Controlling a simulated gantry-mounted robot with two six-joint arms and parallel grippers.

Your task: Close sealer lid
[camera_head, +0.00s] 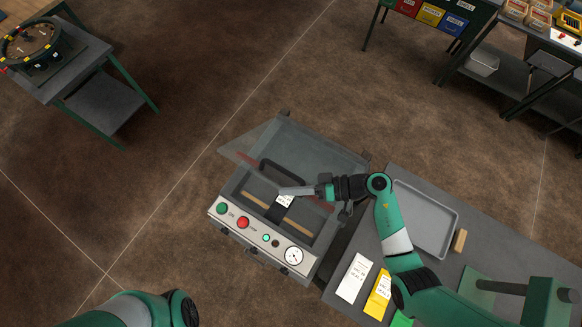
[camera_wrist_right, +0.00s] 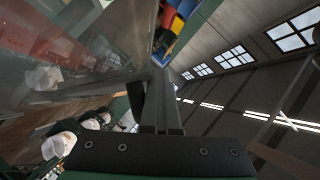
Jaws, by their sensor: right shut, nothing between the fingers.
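The sealer (camera_head: 262,230) is a grey box with green and red buttons and a dial on its front panel. Its clear lid (camera_head: 252,143) stands raised at the back, tilted open. A dark item with a white label (camera_head: 285,200) lies in the chamber across tan bars. My right gripper (camera_head: 284,191) is shut and empty, over the chamber in front of the lid; I cannot tell whether it touches anything. In the wrist view its fingers (camera_wrist_right: 161,105) are together, beside a see-through panel (camera_wrist_right: 85,40) that looks like the lid. My left gripper is out of view.
A grey bench (camera_head: 480,255) adjoins the sealer on the right, with a tray (camera_head: 425,215), a tan block (camera_head: 460,240) and white and yellow labelled packets (camera_head: 353,277). Shelving with colored bins stands top right, a cart top left. Open floor lies left of the sealer.

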